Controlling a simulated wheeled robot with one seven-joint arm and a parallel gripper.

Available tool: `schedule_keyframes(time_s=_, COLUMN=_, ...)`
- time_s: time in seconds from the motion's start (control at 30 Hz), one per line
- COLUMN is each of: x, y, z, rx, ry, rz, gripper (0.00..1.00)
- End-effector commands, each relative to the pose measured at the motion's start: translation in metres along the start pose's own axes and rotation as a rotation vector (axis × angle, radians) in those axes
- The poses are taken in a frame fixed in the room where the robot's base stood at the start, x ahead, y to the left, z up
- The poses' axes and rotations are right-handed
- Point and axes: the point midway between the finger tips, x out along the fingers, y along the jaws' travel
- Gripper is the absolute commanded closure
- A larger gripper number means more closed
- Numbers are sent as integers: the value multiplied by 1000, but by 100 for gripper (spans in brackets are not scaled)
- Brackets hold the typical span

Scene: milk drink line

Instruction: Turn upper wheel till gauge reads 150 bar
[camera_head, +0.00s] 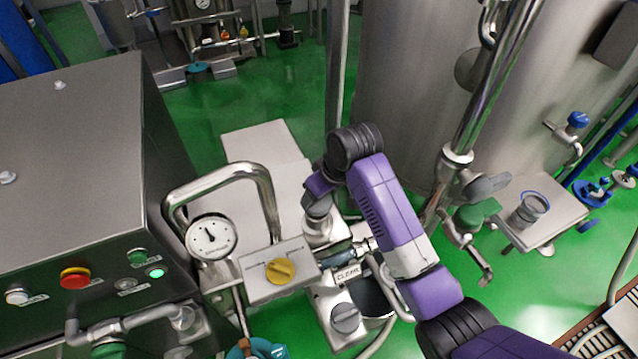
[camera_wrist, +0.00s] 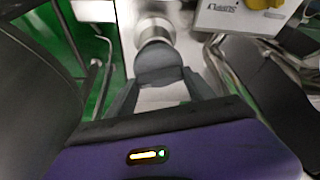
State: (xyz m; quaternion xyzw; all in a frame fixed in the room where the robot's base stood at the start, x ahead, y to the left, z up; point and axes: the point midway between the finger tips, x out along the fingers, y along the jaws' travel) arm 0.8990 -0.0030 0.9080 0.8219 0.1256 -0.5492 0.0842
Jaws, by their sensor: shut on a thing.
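The upper wheel is a dark grey knob (camera_wrist: 158,64) on a silver round neck. It sits between the two fingers of my gripper (camera_wrist: 160,92), which is shut on it. In the head view the wheel (camera_head: 317,206) shows just below my gripper (camera_head: 316,192), partly covered by it. The round white gauge (camera_head: 211,238) stands to the left on its pipe. Its dark needle points up and slightly left, but the numbers are too small to read. A second dark grey knob (camera_head: 345,318) sits lower on the same assembly, below a "CLEAR"-like label.
A bent steel pipe (camera_head: 225,177) arches above the gauge. A steel cabinet (camera_head: 80,180) with buttons stands left, a large tank (camera_head: 420,90) behind.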

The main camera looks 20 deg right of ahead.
Motion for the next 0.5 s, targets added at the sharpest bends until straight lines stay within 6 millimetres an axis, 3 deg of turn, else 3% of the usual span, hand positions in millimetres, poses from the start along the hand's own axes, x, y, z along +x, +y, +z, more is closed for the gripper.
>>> schedule_keyframes(time_s=0.5, x=-1, y=-2, z=0, rx=254, ry=-2, rz=105, gripper=79)
